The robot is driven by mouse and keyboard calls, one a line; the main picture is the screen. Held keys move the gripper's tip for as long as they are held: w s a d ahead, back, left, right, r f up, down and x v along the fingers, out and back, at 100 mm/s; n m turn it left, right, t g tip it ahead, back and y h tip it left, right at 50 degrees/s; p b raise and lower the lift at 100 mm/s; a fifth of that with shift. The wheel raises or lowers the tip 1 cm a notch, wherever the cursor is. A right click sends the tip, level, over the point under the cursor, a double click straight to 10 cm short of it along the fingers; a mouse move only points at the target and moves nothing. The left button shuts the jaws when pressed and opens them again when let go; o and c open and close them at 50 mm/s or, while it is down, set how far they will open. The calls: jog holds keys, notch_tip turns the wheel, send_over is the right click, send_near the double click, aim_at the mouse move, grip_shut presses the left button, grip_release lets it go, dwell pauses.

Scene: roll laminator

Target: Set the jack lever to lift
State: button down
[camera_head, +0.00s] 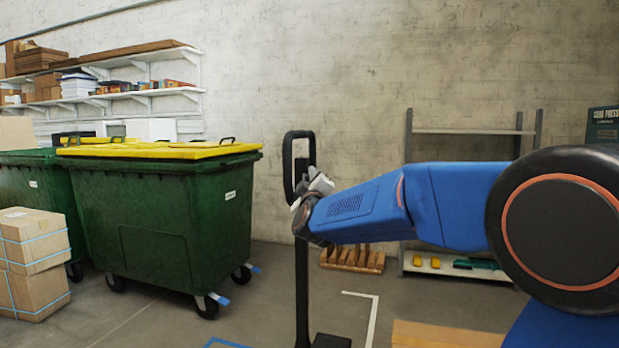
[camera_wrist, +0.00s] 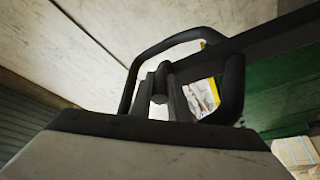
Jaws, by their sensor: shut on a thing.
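The jack's black loop handle (camera_head: 288,165) stands upright on a dark post (camera_head: 302,285) in front of the wall. In the wrist view the loop (camera_wrist: 238,85) frames my fingertips. My gripper (camera_head: 309,188) is at the lower right part of the loop. In the wrist view my gripper (camera_wrist: 160,87) has its two dark fingers closed around a small dark rounded piece (camera_wrist: 159,88), which looks like the jack lever, inside the loop. The lever's full length and its setting are hidden by the fingers and loop.
A low wooden pallet (camera_head: 352,259) and a shelf rack (camera_head: 470,131) are behind my arm. The floor between bin and post is clear.

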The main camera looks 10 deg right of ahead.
jog(key=shift+w+d+f+n+t+y, duration=0.15)
jog(key=shift+f+n+t, duration=0.2)
jog(key=shift+t, duration=0.3)
jog(key=shift+a+f+n+t+y, duration=0.1)
jog(key=shift+f+n+t+y, duration=0.1)
jog(key=shift+f+n+t, duration=0.3)
jog(key=shift+w+d+f+n+t+y, duration=0.15)
jog(key=shift+n+t, duration=0.1)
jog(key=shift+t, duration=0.5)
jog(key=shift+s+a, duration=0.1)
jog(key=c, duration=1.7)
grip_release()
jog(key=shift+o, duration=0.2)
jog(key=shift+r, duration=0.15)
